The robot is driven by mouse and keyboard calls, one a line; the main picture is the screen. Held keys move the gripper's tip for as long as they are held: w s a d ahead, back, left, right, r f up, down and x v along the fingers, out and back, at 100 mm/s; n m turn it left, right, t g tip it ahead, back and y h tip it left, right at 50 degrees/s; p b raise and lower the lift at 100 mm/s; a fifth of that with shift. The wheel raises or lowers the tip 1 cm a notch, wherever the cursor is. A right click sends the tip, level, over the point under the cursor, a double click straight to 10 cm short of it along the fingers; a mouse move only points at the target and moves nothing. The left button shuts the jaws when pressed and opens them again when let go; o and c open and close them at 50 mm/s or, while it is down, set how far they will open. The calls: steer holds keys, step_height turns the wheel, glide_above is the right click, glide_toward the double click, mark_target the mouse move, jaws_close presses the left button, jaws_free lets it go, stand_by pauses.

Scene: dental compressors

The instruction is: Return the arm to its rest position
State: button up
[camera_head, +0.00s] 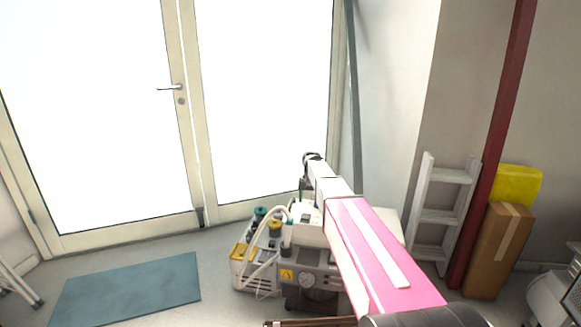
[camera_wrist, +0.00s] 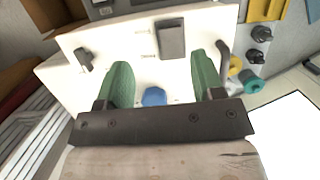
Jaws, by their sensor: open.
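My arm, with a pink and white link, reaches forward over the dental compressor (camera_head: 300,262) in the head view. My gripper (camera_wrist: 166,82) shows in the wrist view with its two green fingers spread apart and nothing between them. It faces a white panel (camera_wrist: 200,35) of the machine, which has a grey block on it and a blue round part (camera_wrist: 155,96) low between the fingers. I cannot tell whether the fingers touch the panel. In the head view the fingers are hidden behind the arm.
Glazed double doors (camera_head: 185,110) stand behind. A blue-grey mat (camera_head: 125,290) lies on the floor at left. A white ladder (camera_head: 440,210), a red post (camera_head: 495,140), a cardboard box (camera_head: 498,250) and a yellow item (camera_head: 518,184) stand at right.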

steer(key=s+d+f+n, duration=0.1)
steer(key=s+f, duration=0.1)
steer(key=s, duration=0.7)
steer(key=s+d+f+n+t, duration=0.1)
steer(key=s+d+f, duration=0.1)
steer(key=s, duration=0.8)
steer(key=s+d+f+t, duration=0.1)
steer(key=s+f, duration=0.3)
steer(key=s, duration=0.6)
steer(key=shift+s+d+f+n+h, duration=0.2)
steer(key=shift+s+d+n+h, duration=0.05)
steer(key=shift+d+n+h, duration=0.2)
